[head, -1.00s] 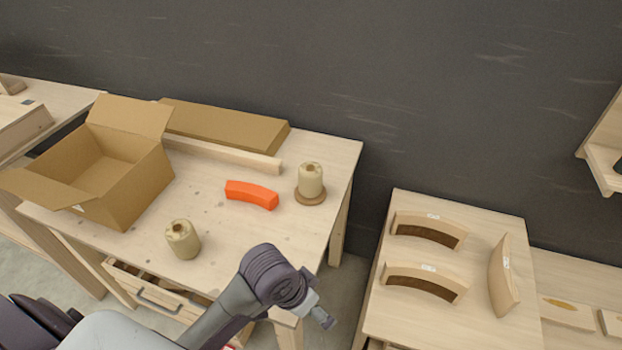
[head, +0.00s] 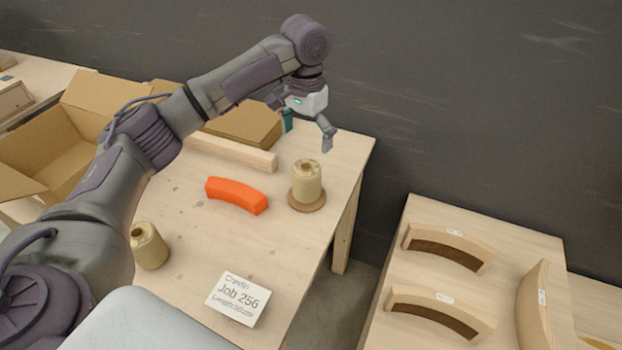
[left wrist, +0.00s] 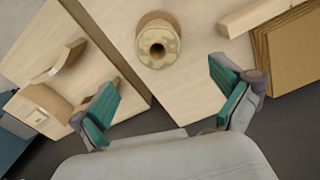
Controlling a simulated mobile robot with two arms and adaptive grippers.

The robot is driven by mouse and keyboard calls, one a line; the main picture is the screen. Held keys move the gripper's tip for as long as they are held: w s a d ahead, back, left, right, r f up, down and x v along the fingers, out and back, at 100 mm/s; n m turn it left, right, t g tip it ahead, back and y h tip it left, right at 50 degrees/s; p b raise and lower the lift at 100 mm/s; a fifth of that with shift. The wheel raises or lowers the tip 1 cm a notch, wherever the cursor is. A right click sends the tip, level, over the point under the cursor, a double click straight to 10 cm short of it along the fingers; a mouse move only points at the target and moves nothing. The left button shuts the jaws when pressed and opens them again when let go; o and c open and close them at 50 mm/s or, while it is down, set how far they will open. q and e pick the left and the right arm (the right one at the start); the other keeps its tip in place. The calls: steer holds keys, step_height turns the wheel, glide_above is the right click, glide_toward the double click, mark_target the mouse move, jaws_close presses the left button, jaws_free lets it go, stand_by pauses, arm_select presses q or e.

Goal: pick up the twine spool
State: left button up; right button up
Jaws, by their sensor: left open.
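A beige twine spool (head: 305,182) stands upright on a round brown disc (head: 307,201) near the table's right edge. It also shows in the left wrist view (left wrist: 158,45), beyond the gap between my fingers. A second, similar spool (head: 149,248) stands at the table's front left, partly behind my left arm. My left gripper (head: 306,134) is open and empty, above and slightly behind the spool on the disc, touching nothing. In the left wrist view its teal-padded fingers (left wrist: 165,92) are spread wide. My right gripper is not in view.
An orange curved block (head: 237,195) lies left of the disc. A job card (head: 238,299) lies at the table's front. An open cardboard box (head: 30,155), a flat brown carton (head: 245,122) and a wooden bar (head: 235,152) are behind. Curved wooden pieces (head: 450,247) stand on the right table.

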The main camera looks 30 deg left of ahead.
mark_target(307, 163)
arm_select(q)
step_height(307, 163, down, 8)
steer(key=shift+s+r, duration=0.1)
steer(key=shift+s+f+p, duration=0.2)
steer(key=shift+f+p, duration=0.25)
steer(key=shift+f, duration=2.25)
steer(key=c, duration=1.1)
